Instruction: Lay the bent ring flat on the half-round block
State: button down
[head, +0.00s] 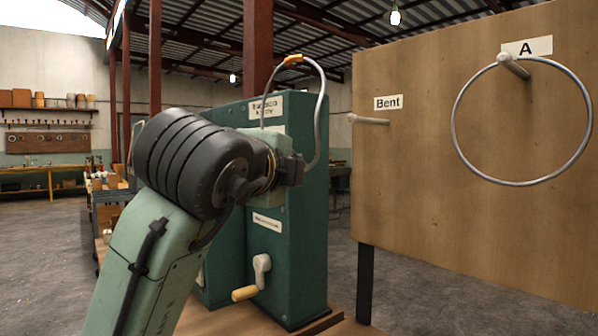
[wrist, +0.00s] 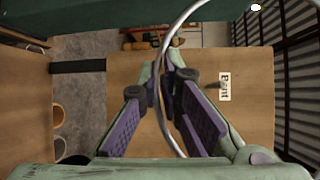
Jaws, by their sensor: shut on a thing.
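The bent ring (head: 323,105) is a thin grey metal loop with an orange sleeve at its top. It stands upright in front of the green cabinet in the head view. My gripper (wrist: 168,75) is shut on the ring, whose grey rod (wrist: 166,122) runs between the purple-padded fingers in the wrist view. In the head view my own wrist hides most of the gripper. The peg (head: 370,120) beside the "Bent" label is empty. I cannot make out the half-round block in either view.
A wooden board (head: 420,220) on the right carries ring A (head: 454,120) on its peg (head: 513,66). A green cabinet (head: 305,225) with a crank handle (head: 250,291) stands behind my wrist. Open floor shows between the cabinet and the board.

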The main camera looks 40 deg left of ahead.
jog(key=shift+s+a+p, duration=0.55)
jog(key=shift+s+a, duration=0.4)
jog(key=shift+s, duration=5.45)
jog(key=s+r+p, duration=0.5)
jog(key=r, duration=0.1)
jog(key=shift+a, duration=0.3)
jog(key=shift+w, duration=0.1)
